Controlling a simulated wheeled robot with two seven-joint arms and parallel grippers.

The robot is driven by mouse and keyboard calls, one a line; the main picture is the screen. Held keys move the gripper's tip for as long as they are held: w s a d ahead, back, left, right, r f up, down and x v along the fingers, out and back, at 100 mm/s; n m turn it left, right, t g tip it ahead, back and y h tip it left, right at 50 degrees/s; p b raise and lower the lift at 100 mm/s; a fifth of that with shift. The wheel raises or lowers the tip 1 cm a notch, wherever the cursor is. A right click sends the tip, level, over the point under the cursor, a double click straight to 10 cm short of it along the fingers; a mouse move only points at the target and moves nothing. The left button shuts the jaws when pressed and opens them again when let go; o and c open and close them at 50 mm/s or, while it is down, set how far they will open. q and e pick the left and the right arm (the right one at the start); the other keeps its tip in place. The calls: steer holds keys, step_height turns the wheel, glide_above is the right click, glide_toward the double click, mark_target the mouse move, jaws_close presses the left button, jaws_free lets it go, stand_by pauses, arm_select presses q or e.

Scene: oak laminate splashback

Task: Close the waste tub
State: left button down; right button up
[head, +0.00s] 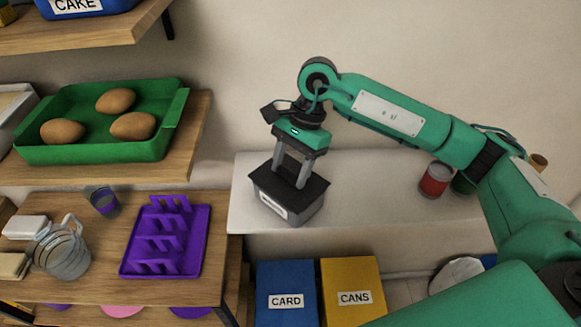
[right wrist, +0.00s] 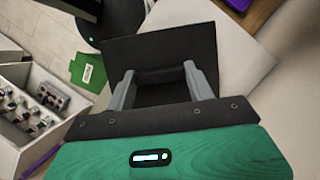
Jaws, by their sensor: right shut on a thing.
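The waste tub (head: 295,212) is a small grey box with a black top and a white label on its front, at the left end of the white counter. My right gripper (head: 292,180) points down from above, its two grey fingers at the tub's black top and shut on it. In the right wrist view a black panel (right wrist: 150,48) spreads beyond the fingers (right wrist: 160,88), with a dark area between them. I cannot tell how far the lid is open, or exactly which part is held. My left gripper is not in view.
The white counter (head: 360,190) is clear around the tub; a red can (head: 435,180) stands further right. Blue CARD (head: 286,280) and yellow CANS (head: 352,275) bins stand below. At left are a wooden shelf with a green tray (head: 95,150), a purple rack (head: 166,245) and a glass jug (head: 65,255).

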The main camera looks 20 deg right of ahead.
steer(key=o, duration=1.5)
steer(key=shift+r, duration=0.1)
steer(key=shift+r+p, duration=0.8)
steer(key=shift+r, duration=2.65)
jaws_close()
